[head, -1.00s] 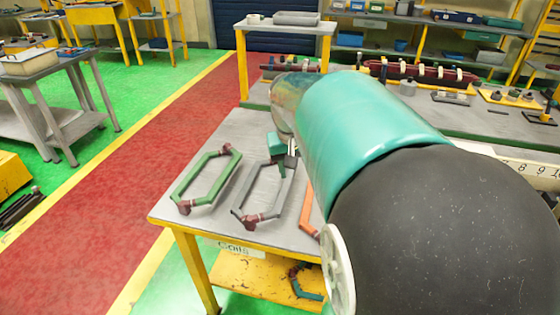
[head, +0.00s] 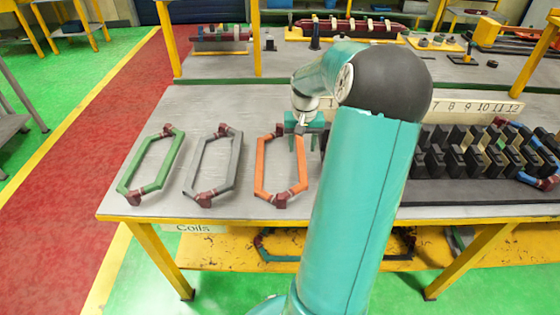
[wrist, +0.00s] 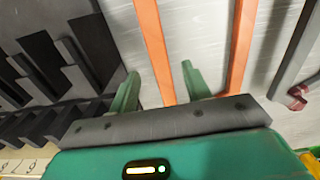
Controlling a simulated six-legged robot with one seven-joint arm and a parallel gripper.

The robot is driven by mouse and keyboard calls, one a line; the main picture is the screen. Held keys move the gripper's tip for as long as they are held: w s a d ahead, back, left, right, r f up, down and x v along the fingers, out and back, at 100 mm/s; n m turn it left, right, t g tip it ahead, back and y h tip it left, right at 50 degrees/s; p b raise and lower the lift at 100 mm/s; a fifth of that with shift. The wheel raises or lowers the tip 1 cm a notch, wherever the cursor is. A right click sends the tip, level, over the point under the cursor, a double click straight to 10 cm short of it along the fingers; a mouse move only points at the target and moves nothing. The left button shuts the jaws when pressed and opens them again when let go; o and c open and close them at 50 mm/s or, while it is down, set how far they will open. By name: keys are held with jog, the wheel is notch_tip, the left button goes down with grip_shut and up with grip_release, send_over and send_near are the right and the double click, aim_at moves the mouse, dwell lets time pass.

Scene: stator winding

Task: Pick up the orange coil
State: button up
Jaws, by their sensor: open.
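The orange coil (head: 260,166) lies flat on the grey table, a long six-sided loop with dark red pieces at its ends. My gripper (head: 306,138) is at its far right part in the head view, fingers pointing down. In the wrist view two long orange sides of the coil (wrist: 153,45) show. The left one runs between the two open green fingers of my gripper (wrist: 160,85); the right one lies outside them. Nothing is gripped. The fingertips' height above the table cannot be told.
A grey coil (head: 234,165) and a green coil (head: 155,185) lie to the left of the orange one. A dark slotted stator block (head: 450,190) stands to the right, with a numbered strip (head: 480,108) behind it. Bare table (head: 200,105) lies behind the coils.

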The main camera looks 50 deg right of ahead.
aim_at(301, 155)
jog(key=shift+f, duration=3.2)
grip_shut()
